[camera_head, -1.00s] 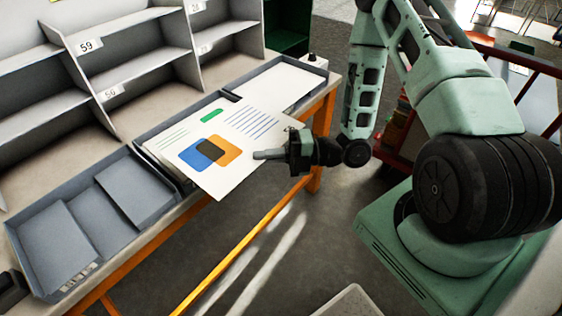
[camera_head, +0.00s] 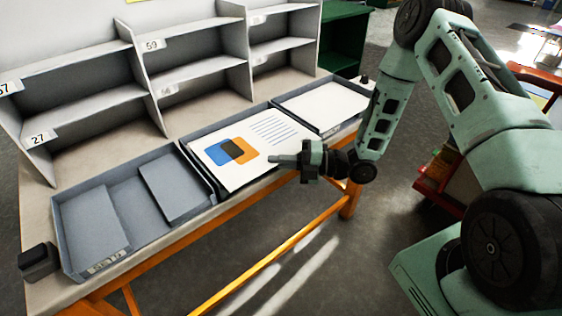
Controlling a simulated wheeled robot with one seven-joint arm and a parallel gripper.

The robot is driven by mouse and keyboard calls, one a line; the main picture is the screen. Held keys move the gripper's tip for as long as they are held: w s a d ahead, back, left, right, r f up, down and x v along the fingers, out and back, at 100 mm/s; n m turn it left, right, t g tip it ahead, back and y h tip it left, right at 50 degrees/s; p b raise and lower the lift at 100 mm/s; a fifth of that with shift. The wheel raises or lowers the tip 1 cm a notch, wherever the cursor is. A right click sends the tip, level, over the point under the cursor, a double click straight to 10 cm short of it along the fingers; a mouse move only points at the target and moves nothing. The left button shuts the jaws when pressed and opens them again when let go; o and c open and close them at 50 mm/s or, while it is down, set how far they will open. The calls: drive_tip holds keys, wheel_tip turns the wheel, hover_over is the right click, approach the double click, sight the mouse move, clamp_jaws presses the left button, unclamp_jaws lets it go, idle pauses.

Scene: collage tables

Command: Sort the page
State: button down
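A white page (camera_head: 238,176) with overlapping blue and orange squares and blue text lines lies in or just above the middle grey tray (camera_head: 203,187). My gripper (camera_head: 272,160) is at the page's front right edge, with its fingers pointing left and overlapping the page in the picture. Only a side view of the fingers shows, so I cannot tell whether they pinch the page. Any sheets under the page are hidden.
The left grey tray (camera_head: 66,217) holds grey panels and has a small label on its front. The right tray (camera_head: 322,102) holds white paper. Grey shelves (camera_head: 180,62) with number labels stand behind. A dark block (camera_head: 38,261) sits at the table's left end.

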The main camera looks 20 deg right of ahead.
drive_tip(key=shift+f, duration=0.2)
drive_tip(key=c, duration=1.6)
unclamp_jaws()
drive_tip(key=shift+d, duration=0.1)
drive_tip(key=b+v, duration=0.2)
drive_tip(key=v, duration=1.5)
drive_tip(key=shift+s, duration=0.15)
drive_tip(key=shift+d, duration=0.1)
drive_tip(key=shift+c, duration=0.2)
